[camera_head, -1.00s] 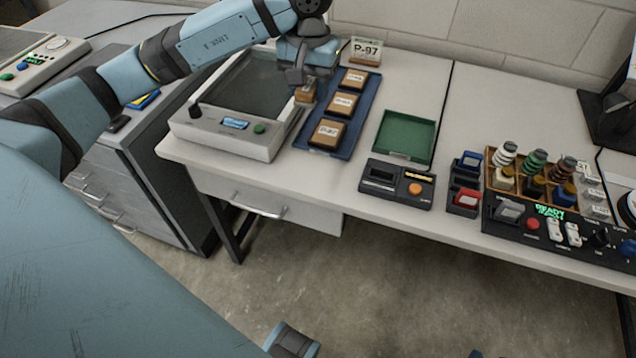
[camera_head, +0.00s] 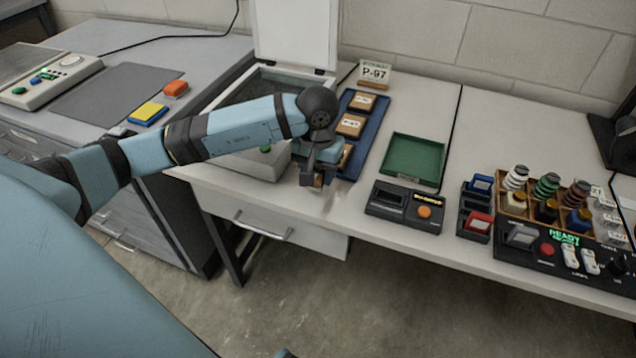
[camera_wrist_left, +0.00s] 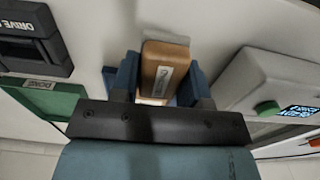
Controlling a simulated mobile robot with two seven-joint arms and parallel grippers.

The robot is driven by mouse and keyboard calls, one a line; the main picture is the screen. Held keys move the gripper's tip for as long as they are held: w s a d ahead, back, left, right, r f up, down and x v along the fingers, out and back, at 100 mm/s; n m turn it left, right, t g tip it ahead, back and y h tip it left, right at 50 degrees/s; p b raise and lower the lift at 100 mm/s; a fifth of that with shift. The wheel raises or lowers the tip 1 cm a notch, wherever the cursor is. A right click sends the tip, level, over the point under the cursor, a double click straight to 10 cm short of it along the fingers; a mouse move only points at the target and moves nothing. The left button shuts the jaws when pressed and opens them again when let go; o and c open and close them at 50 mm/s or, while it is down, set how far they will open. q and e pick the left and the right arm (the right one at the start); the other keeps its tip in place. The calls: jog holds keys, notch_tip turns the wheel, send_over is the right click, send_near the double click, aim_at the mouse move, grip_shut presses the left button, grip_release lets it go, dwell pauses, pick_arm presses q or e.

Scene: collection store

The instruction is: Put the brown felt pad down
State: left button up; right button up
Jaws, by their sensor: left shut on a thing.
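My left gripper (camera_head: 316,178) is shut on the brown felt pad (camera_head: 318,181), near the table's front edge, in front of the blue tray. In the left wrist view the pad (camera_wrist_left: 160,72) is a brown block with a pale label, between the two blue fingers. The head view shows only a small part of it below the fingers; I cannot tell whether it touches the tabletop. My right gripper is not in view.
The blue tray (camera_head: 379,127) holds three labelled brown blocks, the nearest partly hidden by my gripper. A scanner with a raised white lid (camera_head: 297,30) stands left. A green tray (camera_head: 413,160) and a black drive box (camera_head: 404,206) stand right. Bare tabletop lies between.

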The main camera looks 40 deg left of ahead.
aim_at(318, 183)
pick_arm(q)
notch_tip(318, 183, down, 3)
jog(key=shift+f, duration=0.3)
jog(key=shift+r, duration=0.1)
jog(key=shift+b, duration=0.3)
